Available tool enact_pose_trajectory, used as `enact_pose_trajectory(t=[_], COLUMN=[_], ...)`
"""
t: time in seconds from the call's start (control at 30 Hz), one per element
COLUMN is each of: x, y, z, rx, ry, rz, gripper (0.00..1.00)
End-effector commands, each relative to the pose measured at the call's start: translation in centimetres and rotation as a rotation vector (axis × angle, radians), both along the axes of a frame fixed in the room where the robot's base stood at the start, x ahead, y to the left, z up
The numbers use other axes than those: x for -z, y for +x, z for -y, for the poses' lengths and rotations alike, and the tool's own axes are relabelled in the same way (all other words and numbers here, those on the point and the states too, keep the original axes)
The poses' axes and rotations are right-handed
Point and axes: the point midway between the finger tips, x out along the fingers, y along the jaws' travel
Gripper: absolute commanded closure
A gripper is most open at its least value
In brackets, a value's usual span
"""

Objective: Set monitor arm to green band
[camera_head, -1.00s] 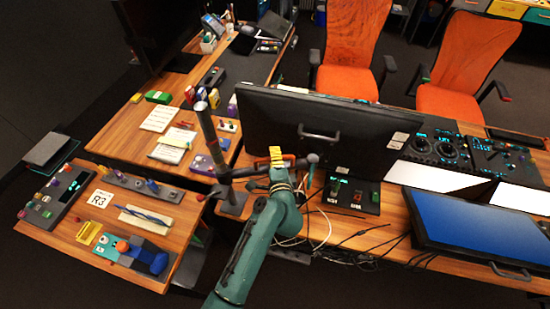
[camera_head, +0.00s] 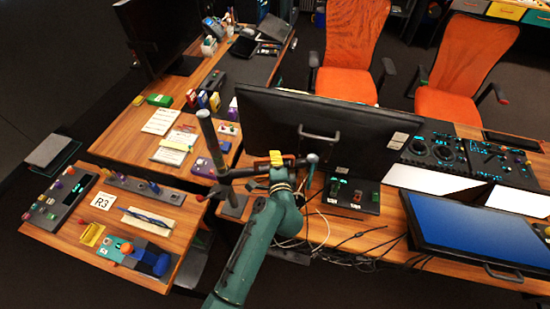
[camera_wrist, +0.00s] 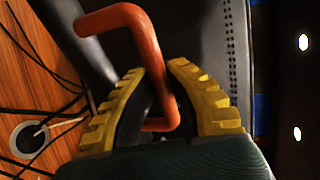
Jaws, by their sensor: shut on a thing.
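The monitor arm (camera_head: 246,172) runs sideways from a grey upright pole (camera_head: 212,143) toward the back of a large dark monitor (camera_head: 330,125). My gripper (camera_head: 277,158), with yellow ridged fingers, is at this arm just behind the monitor. In the wrist view an orange-red bent handle (camera_wrist: 126,18) passes between the fingers of my gripper (camera_wrist: 160,105), which are shut on it. I cannot make out a green band on the arm or pole.
A second monitor with a blue screen (camera_head: 480,230) stands at the right. Loose black cables (camera_head: 340,240) lie on the desk below my gripper. A small control box (camera_head: 350,195) is under the dark monitor. A side table with tools (camera_head: 110,225) is at the left.

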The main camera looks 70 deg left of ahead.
Motion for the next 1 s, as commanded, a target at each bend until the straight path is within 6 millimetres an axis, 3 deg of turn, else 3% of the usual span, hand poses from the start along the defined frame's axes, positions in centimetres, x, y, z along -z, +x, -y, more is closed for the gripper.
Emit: enact_pose_trajectory(t=[0.03, 0.4, 0.87, 0.9, 1.0], x=[-2.6, -7.8, -8.0, -7.9, -7.9], y=[0.2, 0.2, 0.2, 0.2, 0.2], z=[-0.2, -0.2, -0.2, -0.2, -0.2], rx=[0.000, 0.000, 0.001, 0.001, 0.001], ry=[0.015, 0.015, 0.011, 0.010, 0.010], rz=[0.011, 0.014, 0.011, 0.011, 0.010], gripper=[1.00, 1.00, 1.00, 0.85, 0.66])
